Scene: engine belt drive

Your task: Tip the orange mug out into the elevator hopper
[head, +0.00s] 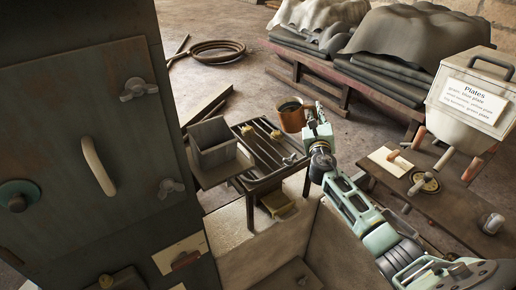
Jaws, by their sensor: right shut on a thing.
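The orange mug (292,121) is in the upper middle of the head view, roughly upright, with something dark inside its rim. My right gripper (311,122) is at the mug's right side and shut on it, holding it above the far right edge of the slatted table. The finger contact is too small to make out well. A grey open-topped box (213,156), which looks like the elevator hopper, stands to the left of the mug and lower in the picture, apart from it. My left gripper is not in view.
Small yellow pieces lie on the slatted table (262,156) between box and mug. A dark cabinet (75,140) with handles fills the left. A bench (445,205) at right carries a paper and metal parts. A labelled Plates container (470,100) stands at the right edge.

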